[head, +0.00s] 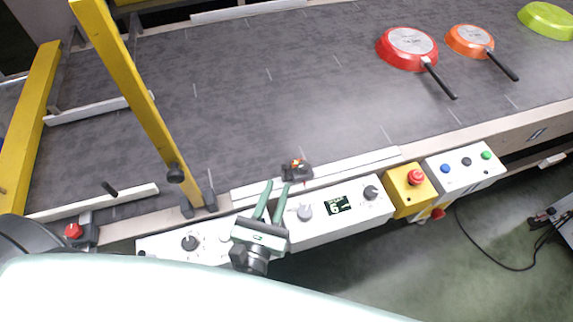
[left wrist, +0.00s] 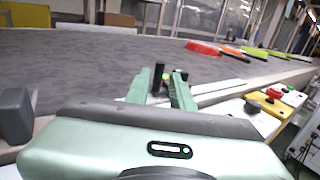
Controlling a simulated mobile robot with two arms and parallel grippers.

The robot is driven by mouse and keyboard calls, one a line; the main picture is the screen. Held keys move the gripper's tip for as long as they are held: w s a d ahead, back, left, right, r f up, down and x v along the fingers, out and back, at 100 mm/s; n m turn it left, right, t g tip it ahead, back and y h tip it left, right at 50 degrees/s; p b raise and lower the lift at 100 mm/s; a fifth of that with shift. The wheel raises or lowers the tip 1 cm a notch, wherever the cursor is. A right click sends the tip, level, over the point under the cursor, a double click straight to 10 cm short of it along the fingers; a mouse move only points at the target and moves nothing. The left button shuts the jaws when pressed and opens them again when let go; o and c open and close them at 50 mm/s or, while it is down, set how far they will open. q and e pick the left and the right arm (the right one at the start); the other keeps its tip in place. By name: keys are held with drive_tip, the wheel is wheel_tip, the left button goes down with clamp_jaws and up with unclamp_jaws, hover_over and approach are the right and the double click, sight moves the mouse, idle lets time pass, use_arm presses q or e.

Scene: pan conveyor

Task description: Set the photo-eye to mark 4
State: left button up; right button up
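The photo-eye (head: 297,170) is a small dark block with red, yellow and green bits on top. It sits on the white rail (head: 345,172) along the near edge of the conveyor. No mark numbers on the rail can be read. My left gripper (head: 278,185) has green fingers, spread apart, with the tips just left of and near the photo-eye. In the left wrist view, a dark post with a green light (left wrist: 159,78) shows between the fingertips (left wrist: 162,76). Contact cannot be told. My right gripper is not in view.
A control panel (head: 305,232) with knobs and a display reading 6 lies along the near side. A yellow box with a red button (head: 416,178) is right of it. A yellow post (head: 130,80) stands left. Red, orange and green pans lie upside down on the grey belt (head: 290,110).

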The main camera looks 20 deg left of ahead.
sight(283, 171)
use_arm(q)
drive_tip(key=w+p, duration=0.1)
drive_tip(key=w, duration=0.5)
drive_tip(key=shift+r+p, duration=0.2)
drive_tip(key=shift+p, duration=0.15)
drive_tip(key=shift+w, duration=0.4)
clamp_jaws()
idle(0.7)
